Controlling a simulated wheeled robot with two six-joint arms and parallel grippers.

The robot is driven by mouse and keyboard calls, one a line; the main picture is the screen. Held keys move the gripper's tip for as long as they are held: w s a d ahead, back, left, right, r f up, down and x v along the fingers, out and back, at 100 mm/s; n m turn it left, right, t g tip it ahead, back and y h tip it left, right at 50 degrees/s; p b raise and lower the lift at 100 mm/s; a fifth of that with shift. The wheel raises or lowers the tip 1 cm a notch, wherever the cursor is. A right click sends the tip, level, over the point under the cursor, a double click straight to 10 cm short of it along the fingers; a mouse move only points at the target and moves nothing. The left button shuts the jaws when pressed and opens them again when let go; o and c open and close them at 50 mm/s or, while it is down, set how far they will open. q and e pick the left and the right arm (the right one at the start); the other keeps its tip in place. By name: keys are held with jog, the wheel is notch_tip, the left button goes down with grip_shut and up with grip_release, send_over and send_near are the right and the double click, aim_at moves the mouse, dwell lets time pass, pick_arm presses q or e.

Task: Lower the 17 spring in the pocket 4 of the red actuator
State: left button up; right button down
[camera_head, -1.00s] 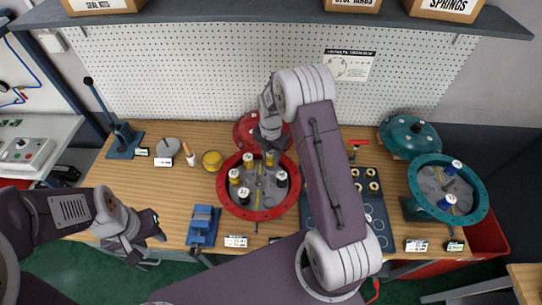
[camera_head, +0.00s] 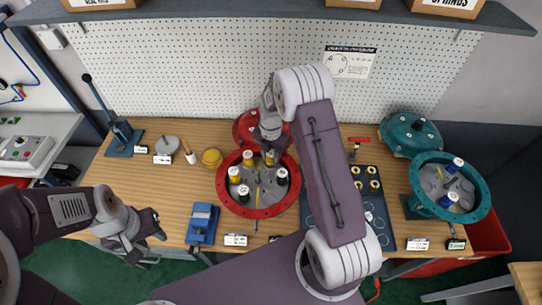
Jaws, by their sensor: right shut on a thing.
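The red actuator (camera_head: 234,206) is an open round red housing with a grey inside, in the middle of the bench. Several springs with white, yellow or black tops stand in it. My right gripper (camera_head: 269,143) is over the back edge of the actuator, shut on a yellowish spring (camera_head: 270,158) at its back right. The arm partly hides this spring, and I cannot tell whether its lower end is seated in a pocket. My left gripper (camera_head: 147,240) hangs at the front left of the bench, apart from everything; its jaw opening is too unclear to tell.
A red cover (camera_head: 243,128) lies behind the actuator. A dark tray (camera_head: 372,205) with several springs stands to the right, partly behind my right arm. A teal actuator (camera_head: 480,205) and teal cover (camera_head: 410,135) are farther right. A blue vise (camera_head: 203,222) stands at the front left.

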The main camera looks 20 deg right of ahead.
jog(key=shift+f+b, duration=0.4)
jog(key=shift+f, duration=0.15)
jog(key=c, duration=0.9)
grip_release()
jog(key=shift+c, duration=0.2)
notch_tip(320, 180, up, 8)
jog(key=shift+r+b, duration=0.1)
jog(key=shift+b, duration=1.05)
jog(key=shift+r, duration=0.45)
